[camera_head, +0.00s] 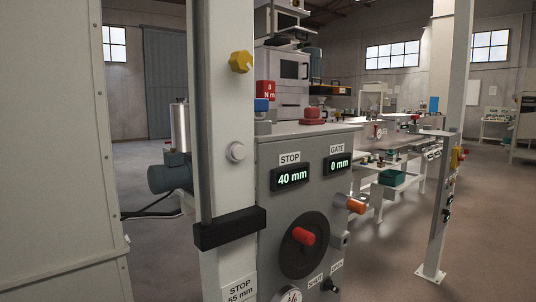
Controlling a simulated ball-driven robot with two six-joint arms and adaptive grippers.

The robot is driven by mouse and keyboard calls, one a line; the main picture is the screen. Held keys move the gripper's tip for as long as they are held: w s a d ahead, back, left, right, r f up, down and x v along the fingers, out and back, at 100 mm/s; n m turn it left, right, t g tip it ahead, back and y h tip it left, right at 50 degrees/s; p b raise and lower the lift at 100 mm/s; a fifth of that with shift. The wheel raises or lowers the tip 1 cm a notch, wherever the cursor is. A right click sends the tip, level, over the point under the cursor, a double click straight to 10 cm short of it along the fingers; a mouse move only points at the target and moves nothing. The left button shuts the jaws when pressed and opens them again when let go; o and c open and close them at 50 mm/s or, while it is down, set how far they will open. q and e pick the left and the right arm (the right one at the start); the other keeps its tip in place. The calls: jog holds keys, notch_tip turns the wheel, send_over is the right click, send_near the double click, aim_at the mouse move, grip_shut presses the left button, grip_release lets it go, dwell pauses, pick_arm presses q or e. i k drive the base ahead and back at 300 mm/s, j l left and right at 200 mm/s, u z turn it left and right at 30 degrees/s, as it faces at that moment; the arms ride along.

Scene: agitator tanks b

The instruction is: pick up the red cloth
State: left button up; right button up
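I cannot make out a red cloth for certain. A small red object (312,116) sits on top of the grey machine cabinet (330,205); it is too small to tell whether it is cloth or a knob. A red block marked "3 N m" (265,91) shows to its left, and a red handle (303,236) sits on the black handwheel (301,251) on the cabinet front. Neither of my grippers is in view.
A white post (228,150) with a yellow knob (241,61) and a black clamp block (230,228) stands close in front. A large pale cabinet (55,150) fills the left. Another post (449,150) stands right; the floor (480,230) beyond it is open.

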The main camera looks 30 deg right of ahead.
aim_at(312, 115)
jog(key=l+z, duration=0.3)
jog(key=l, duration=1.6)
jog(key=k+l, duration=0.05)
